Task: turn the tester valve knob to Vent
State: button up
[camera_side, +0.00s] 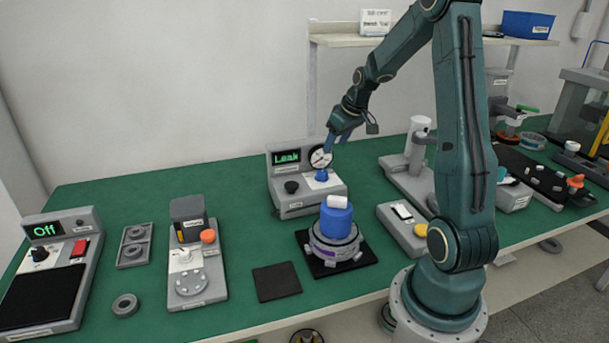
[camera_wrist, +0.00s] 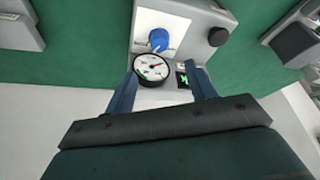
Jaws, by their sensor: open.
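The tester (camera_side: 303,190) is a grey box with a display reading "Leak", a round dial gauge (camera_side: 320,157) and a black knob (camera_side: 291,187). A blue knob (camera_side: 322,175) sits on its white panel below the gauge, and it also shows in the wrist view (camera_wrist: 158,39). I cannot tell which of the knobs is the valve knob from labels, as they are too small to read. My gripper (camera_side: 331,146) is open and empty, above the tester near the gauge. In the wrist view its fingers (camera_wrist: 160,82) stand either side of the gauge, apart from the blue knob.
A hub motor (camera_side: 333,247) with a blue top and a white piece stands on a black mat in front of the tester. A grey unit with a yellow button (camera_side: 420,230) is to its right. A black pad (camera_side: 277,281) lies flat at left. Green bench shows between the stations.

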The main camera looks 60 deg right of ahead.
jog(key=shift+v, duration=1)
jog(key=shift+c, duration=0.4)
jog(key=shift+c, duration=1)
jog(key=r+m+g+y, duration=0.1)
jog(key=m+g, duration=0.3)
jog(key=m, duration=0.8)
send_over(322, 172)
jog(key=shift+d, duration=0.1)
notch_tip(322, 172, down, 14)
jog(key=shift+r, duration=0.1)
jog(key=shift+c, duration=0.4)
